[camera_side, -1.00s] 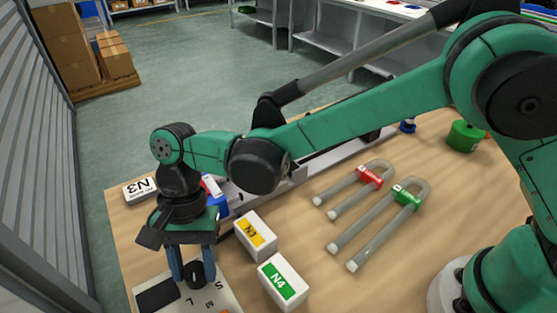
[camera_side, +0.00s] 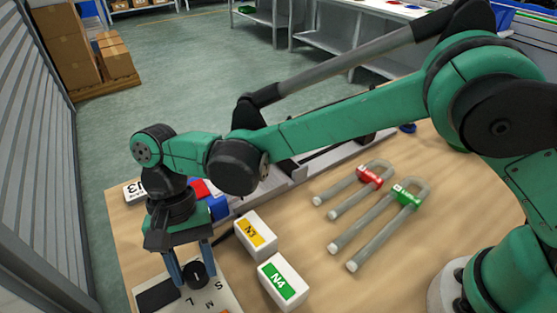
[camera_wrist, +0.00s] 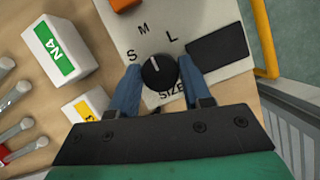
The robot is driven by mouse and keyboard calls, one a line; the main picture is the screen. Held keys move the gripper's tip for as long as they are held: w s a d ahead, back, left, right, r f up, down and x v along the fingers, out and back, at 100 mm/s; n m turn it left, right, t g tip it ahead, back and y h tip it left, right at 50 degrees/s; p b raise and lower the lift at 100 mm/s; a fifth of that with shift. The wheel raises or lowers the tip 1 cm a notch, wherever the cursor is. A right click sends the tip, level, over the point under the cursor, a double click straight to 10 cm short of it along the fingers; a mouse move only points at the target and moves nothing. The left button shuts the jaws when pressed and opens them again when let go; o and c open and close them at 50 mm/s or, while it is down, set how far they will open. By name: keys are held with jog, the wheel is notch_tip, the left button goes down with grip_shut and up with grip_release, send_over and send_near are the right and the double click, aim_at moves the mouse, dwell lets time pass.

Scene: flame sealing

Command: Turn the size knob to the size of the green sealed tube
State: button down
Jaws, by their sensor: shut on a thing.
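My gripper (camera_wrist: 160,80) is shut on the black size knob (camera_wrist: 159,72), its two blue fingers on opposite sides of it. The knob sits on a pale panel (camera_wrist: 112,20) marked S, M, L and SIZE. Its white pointer line points up and slightly left in the wrist view, roughly toward M. The knob also shows in the side view (camera_side: 196,275), partly covered by the fingers. The green-banded U-shaped tube (camera_side: 374,238) lies on the table, larger than the red-banded tube (camera_side: 347,203) beside it. My gripper is well left of both tubes.
A white N4 box (camera_side: 283,282) with a green label and an N3 box (camera_side: 256,236) with a yellow label stand just right of the panel. A blue-and-red item (camera_side: 216,205) is behind my gripper. An orange block (camera_wrist: 125,4) is at the panel's far edge.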

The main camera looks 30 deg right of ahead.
jog(key=shift+c, duration=1.9)
grip_release()
jog(key=shift+v, duration=2.75)
